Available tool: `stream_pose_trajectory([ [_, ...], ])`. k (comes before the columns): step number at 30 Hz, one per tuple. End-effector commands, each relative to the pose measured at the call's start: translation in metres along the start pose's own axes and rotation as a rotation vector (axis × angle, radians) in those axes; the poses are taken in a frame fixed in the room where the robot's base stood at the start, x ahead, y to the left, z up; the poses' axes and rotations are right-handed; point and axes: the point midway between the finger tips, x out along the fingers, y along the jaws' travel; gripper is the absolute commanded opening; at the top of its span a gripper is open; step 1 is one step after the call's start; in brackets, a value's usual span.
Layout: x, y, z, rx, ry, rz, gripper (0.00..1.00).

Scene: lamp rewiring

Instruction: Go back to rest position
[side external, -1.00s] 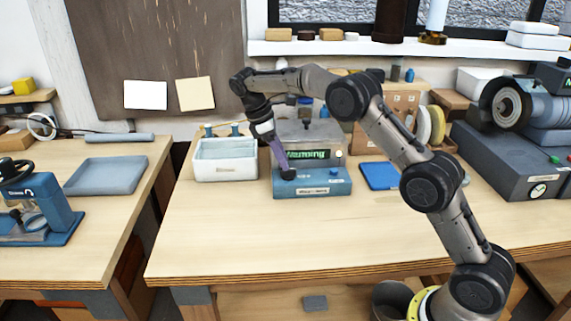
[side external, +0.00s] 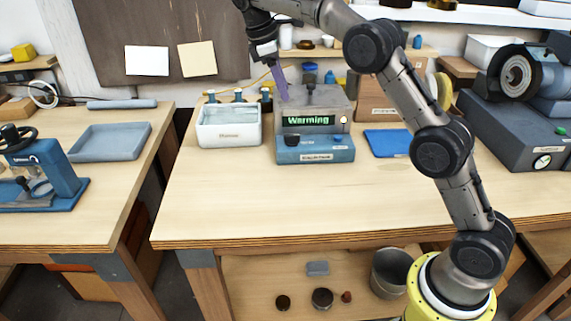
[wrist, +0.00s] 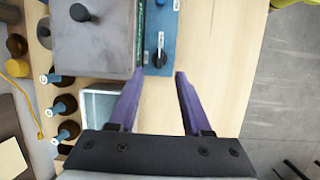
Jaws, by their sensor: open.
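My gripper (side external: 282,88) has purple fingers and hangs above the left part of the grey and blue heating unit in the side external view. In the wrist view my gripper (wrist: 159,78) has its two fingers spread, with nothing between them. The heating unit (side external: 315,150) has a lit green display reading "Warming" and a black knob at its front left. Its grey top and blue front (wrist: 159,40) also show in the wrist view, ahead of the fingers.
A white bin (side external: 228,136) stands left of the unit, with several blue-capped bottles (wrist: 60,105) behind it. A blue mat (side external: 388,142) lies to the right. A bench grinder (side external: 520,75) stands at far right. The bench front (side external: 330,205) is clear.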

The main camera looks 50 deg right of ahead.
Motion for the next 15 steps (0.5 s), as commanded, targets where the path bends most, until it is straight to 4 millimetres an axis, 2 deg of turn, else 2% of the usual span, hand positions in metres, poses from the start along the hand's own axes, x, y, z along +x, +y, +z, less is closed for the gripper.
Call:
stream_pose_trajectory([
  [1, -0.023, -0.010, 0.017, 0.006, 0.025, 0.019, 0.49],
  [6, -0.069, -0.045, 0.065, 0.025, 0.101, 0.066, 0.49],
  [10, -0.089, -0.077, 0.098, 0.060, 0.167, 0.098, 0.49],
  [15, -0.099, -0.122, 0.138, 0.126, 0.261, 0.133, 0.49],
])
